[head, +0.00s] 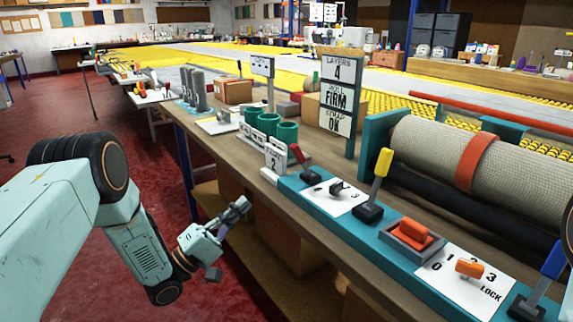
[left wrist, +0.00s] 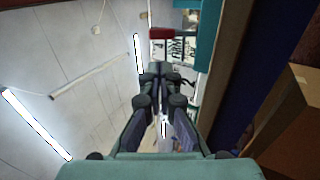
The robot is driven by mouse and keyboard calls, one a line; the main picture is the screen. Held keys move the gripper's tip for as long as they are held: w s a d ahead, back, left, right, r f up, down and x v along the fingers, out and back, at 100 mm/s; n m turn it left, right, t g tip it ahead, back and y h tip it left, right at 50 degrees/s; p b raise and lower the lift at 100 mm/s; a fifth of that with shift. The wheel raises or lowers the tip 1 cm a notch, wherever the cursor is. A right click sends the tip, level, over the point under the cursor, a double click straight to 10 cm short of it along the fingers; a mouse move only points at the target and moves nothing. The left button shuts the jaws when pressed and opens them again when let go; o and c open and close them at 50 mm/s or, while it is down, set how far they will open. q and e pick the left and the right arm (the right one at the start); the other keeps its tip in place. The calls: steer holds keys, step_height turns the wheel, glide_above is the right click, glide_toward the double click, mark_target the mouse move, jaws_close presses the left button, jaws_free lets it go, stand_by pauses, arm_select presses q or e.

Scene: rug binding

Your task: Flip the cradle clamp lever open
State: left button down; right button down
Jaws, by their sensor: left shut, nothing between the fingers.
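A teal control strip (head: 376,235) runs along the bench's front edge. It carries a red-tipped lever (head: 299,154), a yellow-handled lever (head: 380,172) and a blue-handled lever (head: 549,268), all standing up. No label that I can read tells which is the cradle clamp lever. A rolled beige rug (head: 430,147) with a red-orange strap lies in the teal cradle (head: 382,132). My left gripper (head: 240,204) is shut and empty, in front of the bench and below its top, apart from the levers. Its closed fingers show in the left wrist view (left wrist: 158,70). My right gripper is out of view.
An orange rocker switch (head: 414,231) and an orange dial knob (head: 469,268) sit between the yellow and blue levers. Green cups (head: 287,132) and signboards (head: 337,98) stand behind the strip. Cardboard boxes (head: 285,238) fill the lower shelf. Red floor left of the bench is clear.

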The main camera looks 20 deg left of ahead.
arm_select(q)
steer(key=b, duration=0.3)
glide_toward(294, 155)
steer(key=x, duration=0.7)
steer(key=shift+w+f, duration=0.1)
steer(key=shift+f, duration=0.2)
steer(key=shift+w+d+r+g+y+p, duration=0.1)
steer(key=shift+w+r+g+y+p, duration=0.2)
steer(key=shift+p, duration=0.6)
steer(key=shift+s+d+r+g+y+p, duration=0.1)
steer(key=shift+r+g+p, duration=0.25)
steer(key=shift+p, duration=0.55)
steer(key=w+d+r+g+y+p, duration=0.2)
steer(key=w+d+g+y+p, duration=0.3)
steer(key=p, duration=1.4)
steer(key=shift+w+r+g+y+p, duration=0.45)
steer(key=shift+w+g, duration=0.25)
steer(key=shift+g, duration=0.55)
